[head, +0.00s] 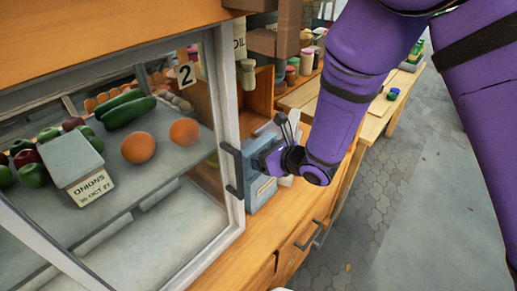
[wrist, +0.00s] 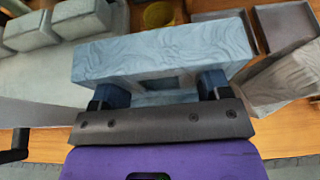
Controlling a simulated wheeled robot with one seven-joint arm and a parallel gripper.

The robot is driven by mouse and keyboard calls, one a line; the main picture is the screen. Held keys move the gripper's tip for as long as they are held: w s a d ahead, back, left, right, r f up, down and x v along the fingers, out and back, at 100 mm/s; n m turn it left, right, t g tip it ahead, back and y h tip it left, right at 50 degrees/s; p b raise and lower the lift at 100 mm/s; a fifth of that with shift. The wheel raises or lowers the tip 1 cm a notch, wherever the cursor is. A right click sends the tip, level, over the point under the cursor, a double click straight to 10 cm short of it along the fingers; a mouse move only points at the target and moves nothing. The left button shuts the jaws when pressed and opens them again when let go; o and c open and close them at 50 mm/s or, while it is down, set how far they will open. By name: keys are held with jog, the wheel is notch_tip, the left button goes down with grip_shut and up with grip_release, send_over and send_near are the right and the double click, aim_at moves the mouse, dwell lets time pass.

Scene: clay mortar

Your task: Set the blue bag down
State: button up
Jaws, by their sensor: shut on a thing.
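The blue bag (head: 261,193) is a pale blue, box-like pack at the right end of the glass display case, over the wooden counter. In the wrist view the bag (wrist: 160,58) lies across the jaws, its wrinkled side facing the camera. My gripper (head: 277,160) is shut on it; in the wrist view the dark fingers of the gripper (wrist: 157,90) sit at either side of the bag's near part. The bag's lower edge is close to the counter (head: 235,258); I cannot tell whether it touches. The case frame and my gripper hide part of it.
The glass case (head: 228,130) with a dark handle stands close on the left, holding fruit and an onions box (head: 78,172). Jars (head: 306,60) stand behind. Wrist view shows grey packs (wrist: 30,30), a yellow container (wrist: 158,14) and a pale sack (wrist: 285,75) nearby.

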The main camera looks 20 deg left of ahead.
jog(key=shift+f, duration=0.25)
jog(key=o, duration=0.9)
jog(key=shift+o, duration=0.2)
